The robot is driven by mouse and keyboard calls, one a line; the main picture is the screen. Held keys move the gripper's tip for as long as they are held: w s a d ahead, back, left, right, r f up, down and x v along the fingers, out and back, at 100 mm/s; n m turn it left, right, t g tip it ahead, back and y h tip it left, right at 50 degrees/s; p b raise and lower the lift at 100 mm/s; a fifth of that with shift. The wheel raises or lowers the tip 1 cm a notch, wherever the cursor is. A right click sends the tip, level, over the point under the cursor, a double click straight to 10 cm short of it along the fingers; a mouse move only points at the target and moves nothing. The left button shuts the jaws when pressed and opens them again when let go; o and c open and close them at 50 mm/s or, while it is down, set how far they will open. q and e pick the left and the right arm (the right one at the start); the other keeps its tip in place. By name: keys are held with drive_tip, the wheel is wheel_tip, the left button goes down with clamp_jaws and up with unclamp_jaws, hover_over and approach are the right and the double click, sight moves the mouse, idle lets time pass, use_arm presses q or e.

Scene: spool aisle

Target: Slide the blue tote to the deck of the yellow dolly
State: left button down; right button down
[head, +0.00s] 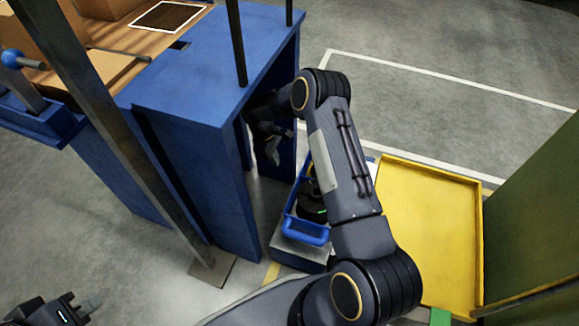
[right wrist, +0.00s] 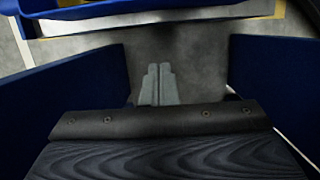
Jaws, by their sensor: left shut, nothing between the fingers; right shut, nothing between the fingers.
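The blue tote (head: 306,234) stands low on the floor side of the blue bench, largely hidden behind my right arm in the head view. A dark round object shows inside it. Its blue edge also shows at the top left of the right wrist view (right wrist: 95,11). The yellow dolly (head: 428,235) lies to the right of the tote, with a flat, empty-looking deck and a raised rim. My right gripper (head: 272,153) is inside the bench opening, shut and empty, its fingers together in the right wrist view (right wrist: 158,84). My left gripper (head: 91,304) is shut and empty at the lower left.
The blue bench (head: 190,95) has panels on both sides of my right gripper. A grey post (head: 120,120) stands before it. A dark green panel (head: 535,215) borders the dolly on the right. Open floor with white lines lies beyond.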

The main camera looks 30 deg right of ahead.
drive_tip(key=s+d+f+b, duration=0.1)
drive_tip(key=f, duration=0.2)
drive_tip(key=s+d+f+b, duration=0.1)
drive_tip(key=s+f+b, duration=0.1)
drive_tip(key=f, duration=0.1)
drive_tip(key=s+d+f+b, duration=0.1)
drive_tip(key=d+f+b, duration=0.1)
drive_tip(key=f, duration=0.2)
drive_tip(key=shift+s+d, duration=0.1)
drive_tip(key=shift+s, duration=0.3)
drive_tip(key=s+d, duration=0.1)
drive_tip(key=s, duration=0.1)
drive_tip(key=s+d+p, duration=0.1)
drive_tip(key=s+d, duration=0.1)
drive_tip(key=s+d+p, duration=0.1)
drive_tip(key=s+d, duration=0.1)
drive_tip(key=shift+s+d+r, duration=0.25)
drive_tip(key=s+d+p, duration=0.1)
drive_tip(key=s+d, duration=0.5)
drive_tip(key=s, duration=0.1)
drive_tip(key=s+d+p, duration=0.1)
drive_tip(key=s+d, duration=0.6)
drive_tip(key=s, duration=0.1)
drive_tip(key=s+d+p, duration=0.1)
drive_tip(key=s+d, duration=0.5)
drive_tip(key=s, duration=0.1)
drive_tip(key=shift+s+d+f+p, duration=0.2)
drive_tip(key=shift+s+p, duration=0.1)
drive_tip(key=shift+s, duration=0.1)
